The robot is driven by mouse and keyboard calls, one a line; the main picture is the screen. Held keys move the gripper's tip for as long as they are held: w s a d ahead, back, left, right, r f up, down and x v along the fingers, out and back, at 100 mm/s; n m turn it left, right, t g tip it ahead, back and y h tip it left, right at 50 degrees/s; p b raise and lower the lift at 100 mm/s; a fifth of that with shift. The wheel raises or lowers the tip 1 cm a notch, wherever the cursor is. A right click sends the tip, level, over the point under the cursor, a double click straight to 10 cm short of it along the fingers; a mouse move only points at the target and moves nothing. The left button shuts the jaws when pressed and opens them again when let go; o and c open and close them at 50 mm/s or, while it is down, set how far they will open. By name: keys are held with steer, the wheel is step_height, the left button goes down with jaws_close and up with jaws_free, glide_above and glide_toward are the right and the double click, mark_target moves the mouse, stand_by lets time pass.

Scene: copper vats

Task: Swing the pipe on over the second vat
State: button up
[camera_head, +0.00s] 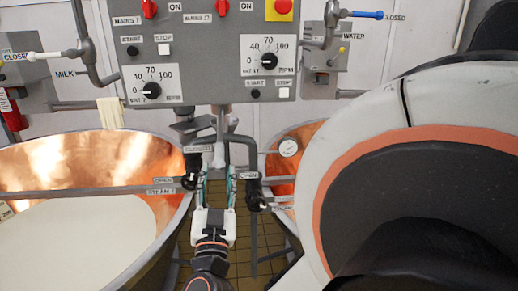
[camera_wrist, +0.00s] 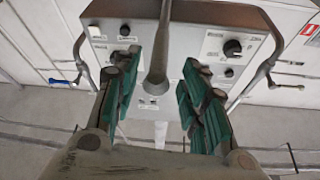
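A grey pipe (camera_head: 220,128) hangs below the control panel between the two vats, with a pale lower end. In the wrist view a grey pipe (camera_wrist: 158,68) runs down between my finger pads, with gaps on both sides. My gripper (camera_head: 216,178) is open, its green-padded fingers pointing up near the pipe's lower end. It also shows in the wrist view (camera_wrist: 163,85). The left copper vat (camera_head: 158,160) holds white liquid. The right copper vat (camera_head: 300,133) is mostly hidden behind my arm, so its contents cannot be seen.
The control panel (camera_head: 205,50) with knobs and red switches is above my gripper. Black-handled steam valves (camera_head: 190,180) are close on the left and right (camera_head: 254,194). A horizontal bar (camera_head: 90,190) crosses the left vat. Tiled floor (camera_head: 240,235) shows between the vats.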

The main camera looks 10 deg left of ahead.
mark_target(220, 145)
steer(key=x, duration=0.7)
steer(key=shift+w+r+b, duration=0.15)
steer(key=shift+w+b, duration=0.2)
steer(key=shift+b, duration=0.05)
steer(key=shift+a, duration=0.1)
jaws_close()
